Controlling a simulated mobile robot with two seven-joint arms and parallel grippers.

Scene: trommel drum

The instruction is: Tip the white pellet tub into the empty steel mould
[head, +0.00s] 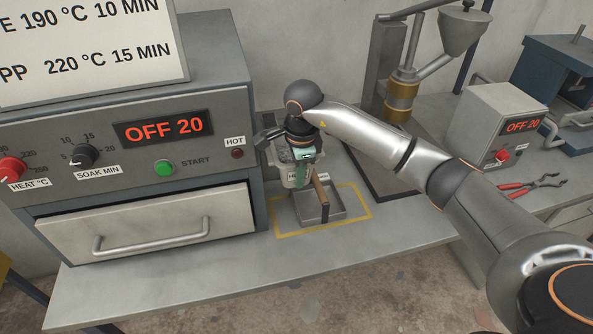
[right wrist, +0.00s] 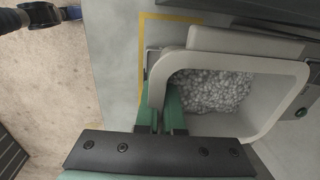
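The white pellet tub (head: 285,178) hangs above the back left of the steel mould in the head view. The right wrist view looks down into the tub (right wrist: 297,75), with white pellets (right wrist: 215,92) lying toward its left and upper side. My right gripper (head: 305,172) is shut on the tub's wall; its green fingers (right wrist: 164,108) straddle the rim. The tub looks close to upright; a slight tilt is hard to judge. The steel mould (head: 350,206), a shallow square tray with a brown handle, shows no pellets in its visible part; the tub hides its rear. My left gripper is out of view.
The mould stands inside a yellow outline (head: 288,234) on the bench. The oven (head: 150,220) is close on the left, drawer shut, display reading OFF 20. A dark-bordered plate (head: 385,175) lies behind my right arm. Red pliers (head: 530,185) and a control box (head: 500,125) are at right.

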